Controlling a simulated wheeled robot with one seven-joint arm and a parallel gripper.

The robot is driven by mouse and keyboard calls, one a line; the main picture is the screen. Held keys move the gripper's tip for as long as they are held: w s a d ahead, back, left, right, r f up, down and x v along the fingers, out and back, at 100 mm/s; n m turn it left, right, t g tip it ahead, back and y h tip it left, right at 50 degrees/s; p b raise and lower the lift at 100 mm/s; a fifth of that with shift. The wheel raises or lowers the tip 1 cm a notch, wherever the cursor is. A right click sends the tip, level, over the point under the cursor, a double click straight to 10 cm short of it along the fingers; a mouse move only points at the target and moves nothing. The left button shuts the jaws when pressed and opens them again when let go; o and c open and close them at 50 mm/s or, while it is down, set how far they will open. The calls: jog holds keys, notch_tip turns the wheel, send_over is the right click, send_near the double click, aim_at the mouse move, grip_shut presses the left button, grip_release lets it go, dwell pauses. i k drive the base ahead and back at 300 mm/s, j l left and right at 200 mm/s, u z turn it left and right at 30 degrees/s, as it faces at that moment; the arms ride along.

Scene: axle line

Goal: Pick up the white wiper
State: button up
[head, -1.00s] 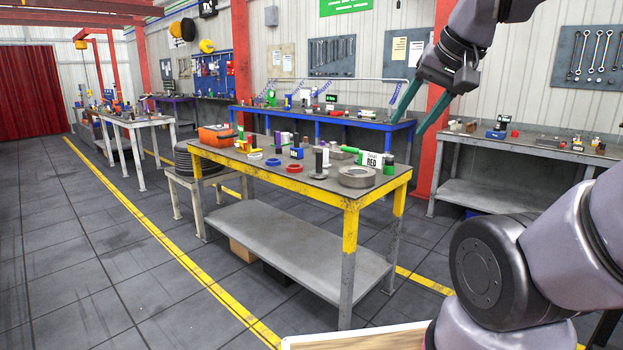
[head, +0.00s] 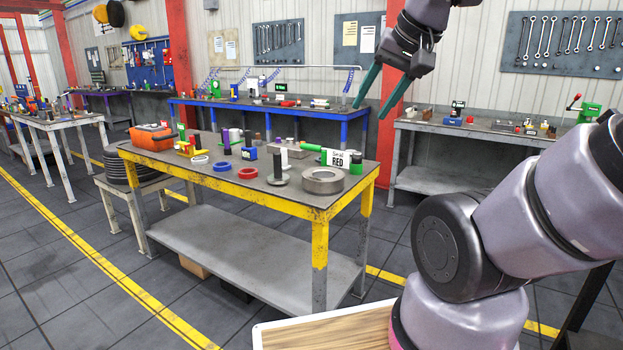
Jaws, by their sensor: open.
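A small white ring (head: 200,160), which looks like the white wiper, lies flat on the yellow-edged table (head: 318,207) toward its left front part. A blue ring (head: 222,166) and a red ring (head: 247,173) lie to its right. My gripper (head: 371,110) is open and empty, with two green fingers pointing down. It is high in the picture, right of the ring and well apart from it.
A dark upright spindle on a disc (head: 281,168), a thick grey ring (head: 322,181) and a "Seal RED" sign (head: 338,158) stand to the right on the table. An orange toolbox (head: 152,137) is at its left end. Open floor (head: 75,290) lies at left.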

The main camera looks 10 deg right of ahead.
aim_at(286, 166)
jog(key=i+j+z, duration=0.1)
jog(key=i+j, duration=0.25)
jog(key=i+j+z, duration=0.15)
jog(key=i+j, duration=0.15)
jog(key=i+j+z, duration=0.1)
jog(key=i+j, duration=0.2)
jog(key=j, duration=0.15)
jog(key=i+j+z, duration=0.15)
jog(key=j, duration=0.25)
jog(key=i+j+z, duration=0.1)
jog(key=i+j, duration=0.3)
jog(key=i+j+z, duration=0.1)
jog(key=j, duration=0.4)
jog(key=i+j+z, duration=0.15)
jog(key=i+j, duration=0.2)
jog(key=j, duration=0.15)
jog(key=i+j+z, duration=0.1)
jog(key=j, duration=0.4)
jog(key=i, duration=0.1)
